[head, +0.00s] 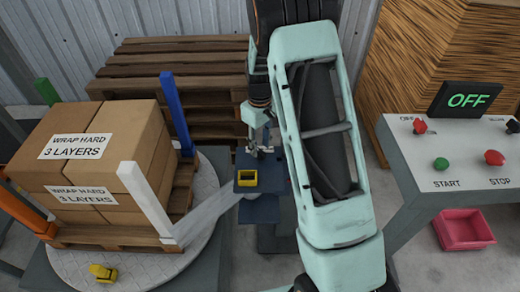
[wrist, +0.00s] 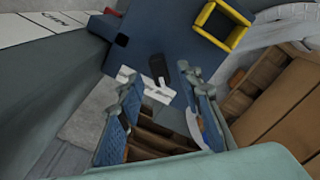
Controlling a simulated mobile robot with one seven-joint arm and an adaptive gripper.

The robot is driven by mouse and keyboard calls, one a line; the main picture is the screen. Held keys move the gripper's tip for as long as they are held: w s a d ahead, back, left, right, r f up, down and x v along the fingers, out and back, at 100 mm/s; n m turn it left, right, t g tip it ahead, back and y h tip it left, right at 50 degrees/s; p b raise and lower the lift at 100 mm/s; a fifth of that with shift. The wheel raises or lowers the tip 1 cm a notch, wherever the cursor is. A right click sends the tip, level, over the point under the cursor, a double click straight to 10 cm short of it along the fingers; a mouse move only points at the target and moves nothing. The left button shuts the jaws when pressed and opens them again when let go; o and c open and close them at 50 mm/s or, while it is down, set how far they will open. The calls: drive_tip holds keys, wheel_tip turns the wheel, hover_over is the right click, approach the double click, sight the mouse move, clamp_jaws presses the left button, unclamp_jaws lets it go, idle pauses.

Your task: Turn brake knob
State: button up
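A small black knob-like part (wrist: 158,70), which may be the brake knob, stands out by a white label or plate (wrist: 150,90) at the edge of the dark blue stand (wrist: 160,30). My gripper (wrist: 158,78) is open, with its two blue-padded fingers apart on either side of the black part. I cannot tell whether they touch it. In the head view my gripper (head: 262,146) is low over the back of the blue stand (head: 246,207); the black part is hard to make out there. A yellow square frame (head: 246,178) sits on the stand in front of my gripper.
Boxes (head: 95,150) sit on a pallet on the round turntable (head: 90,265) at left, with colored corner posts around them. A yellow piece (head: 103,272) lies at its front. A control console (head: 455,150) reading OFF and a pink bin (head: 463,230) are at right. Stacked pallets (head: 190,70) stand behind.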

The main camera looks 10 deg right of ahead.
drive_tip(key=shift+f, duration=1.25)
clamp_jaws()
